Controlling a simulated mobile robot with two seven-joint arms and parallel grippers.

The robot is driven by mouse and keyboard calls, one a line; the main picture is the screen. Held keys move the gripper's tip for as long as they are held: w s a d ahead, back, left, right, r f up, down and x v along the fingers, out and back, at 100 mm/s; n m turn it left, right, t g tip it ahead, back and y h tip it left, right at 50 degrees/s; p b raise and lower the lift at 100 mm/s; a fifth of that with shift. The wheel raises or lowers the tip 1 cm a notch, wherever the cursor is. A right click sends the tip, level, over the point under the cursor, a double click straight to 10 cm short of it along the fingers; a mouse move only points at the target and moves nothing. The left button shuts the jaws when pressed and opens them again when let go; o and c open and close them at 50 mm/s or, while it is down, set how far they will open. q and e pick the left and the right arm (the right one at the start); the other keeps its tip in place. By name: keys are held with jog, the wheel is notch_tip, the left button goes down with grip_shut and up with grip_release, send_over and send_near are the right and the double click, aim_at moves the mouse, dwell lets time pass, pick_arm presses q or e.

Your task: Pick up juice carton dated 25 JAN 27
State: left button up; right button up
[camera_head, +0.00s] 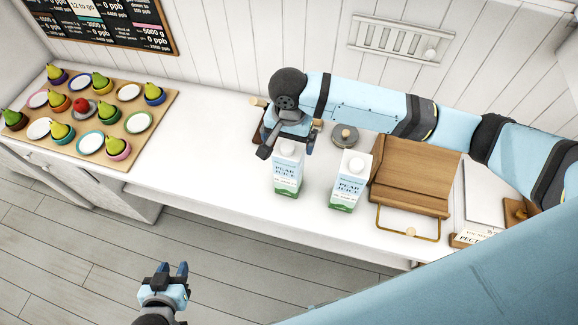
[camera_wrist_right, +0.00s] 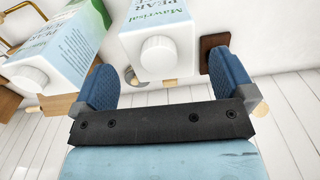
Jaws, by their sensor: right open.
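Two white, blue and green pear juice cartons stand upright on the white counter, a left one (camera_head: 287,172) and a right one (camera_head: 350,183). Their dates are too small to read. My right gripper (camera_head: 288,146) is open at the top of the left carton. In the right wrist view, this carton (camera_wrist_right: 160,42) with its white cap lies ahead of the gap between the blue fingers (camera_wrist_right: 164,82). The other carton (camera_wrist_right: 65,48) is outside the fingers, at the left. My left gripper (camera_head: 172,268) is open and empty over the floor in front of the counter.
A wooden stand (camera_head: 415,170) is right of the right carton. A round grey-lidded item (camera_head: 344,136) stands behind the cartons. A wooden board (camera_head: 100,150) with pears and small plates is at the left. The counter (camera_head: 205,150) between is clear.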

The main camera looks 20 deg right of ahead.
aim_at(289, 167)
notch_tip(289, 167, down, 4)
jog(key=shift+w+d+f+p, duration=0.1)
jog(key=shift+w+f+p, duration=0.1)
jog(key=shift+p, duration=0.1)
jog(key=shift+c, duration=0.5)
jog(key=c, duration=1.4)
jog(key=shift+r, duration=0.1)
jog(key=c, duration=0.3)
jog(key=shift+r, duration=0.15)
